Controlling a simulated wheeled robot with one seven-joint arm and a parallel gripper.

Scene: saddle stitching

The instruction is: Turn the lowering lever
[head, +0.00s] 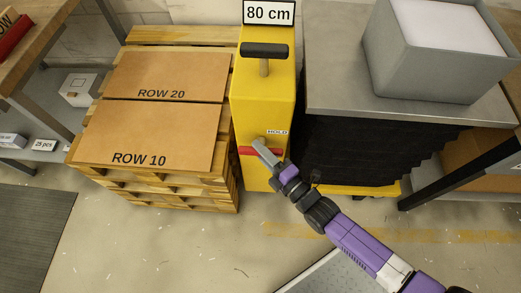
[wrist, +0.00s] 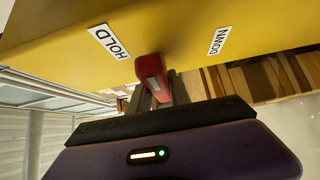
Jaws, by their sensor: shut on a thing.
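The red lowering lever (head: 246,150) is on the front of the yellow lift column (head: 262,95), below a HOLD label (head: 278,132). It also shows in the wrist view (wrist: 149,66), where its near end lies between the HOLD label (wrist: 108,42) and the DOWN label (wrist: 219,41), nearer HOLD. My gripper (head: 260,146) is shut on the lever and hides part of it in the head view. In the wrist view the dark fingers (wrist: 168,92) stand close around the lever. The DOWN label is not visible in the head view.
A pump handle (head: 264,50) and an 80 cm sign (head: 268,12) top the column. Pallets with brown sheets (head: 165,77) stand at left. A grey lift table (head: 400,97) with a grey box (head: 400,60) stands at right. The floor in front is mostly clear.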

